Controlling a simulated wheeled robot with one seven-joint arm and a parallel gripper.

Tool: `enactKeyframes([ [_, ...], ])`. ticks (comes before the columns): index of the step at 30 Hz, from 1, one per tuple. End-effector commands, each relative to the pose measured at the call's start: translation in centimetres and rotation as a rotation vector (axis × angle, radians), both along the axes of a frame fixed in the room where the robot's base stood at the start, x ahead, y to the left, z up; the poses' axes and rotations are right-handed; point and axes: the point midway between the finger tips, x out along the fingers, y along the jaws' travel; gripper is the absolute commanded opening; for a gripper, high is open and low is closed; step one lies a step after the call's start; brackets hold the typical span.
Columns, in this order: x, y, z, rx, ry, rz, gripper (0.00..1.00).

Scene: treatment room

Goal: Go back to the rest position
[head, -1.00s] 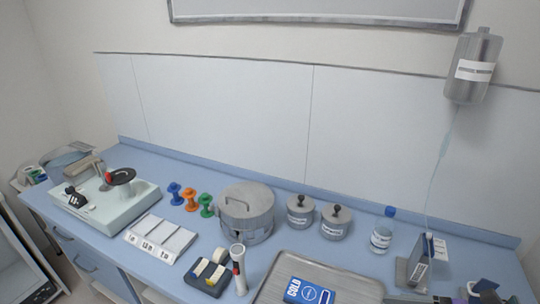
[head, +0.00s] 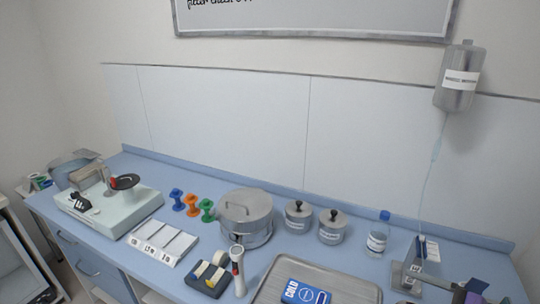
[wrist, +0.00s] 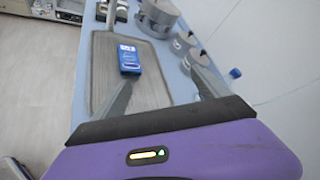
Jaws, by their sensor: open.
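My gripper (wrist: 161,78) shows in the wrist view with its two grey fingers apart and nothing between them that it holds. The fingers point over the metal tray (wrist: 101,75), and a blue cold pack (wrist: 129,59) lies on that tray beyond the fingertips. In the head view the tray (head: 262,297) is at the bottom centre with the cold pack (head: 303,292) on it. Purple parts of my arm show at the lower right corner there; the fingertips are hard to make out.
The blue counter carries a round steel pot (head: 246,218), two lidded jars (head: 298,216), a blue-capped bottle (head: 377,236), coloured spools (head: 192,205), a white organiser (head: 163,243) and a dark holder (head: 208,279). A metal canister (head: 459,78) hangs at the upper right with a tube.

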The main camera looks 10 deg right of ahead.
Motion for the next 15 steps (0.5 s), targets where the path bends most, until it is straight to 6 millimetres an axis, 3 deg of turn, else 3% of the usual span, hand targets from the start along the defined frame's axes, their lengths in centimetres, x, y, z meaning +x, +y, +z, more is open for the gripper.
enactKeyframes([
  [4,0.4,-2.1,-2.2,-0.294,-0.089,-0.101,0.85],
  [7,-0.5,-3.1,-4.3,-0.574,-0.131,-0.151,0.85],
  [11,-3.0,-3.2,-6.3,-0.964,-0.164,-0.165,0.85],
  [15,-6.3,-1.6,-7.1,-1.352,-0.193,-0.119,0.85],
])
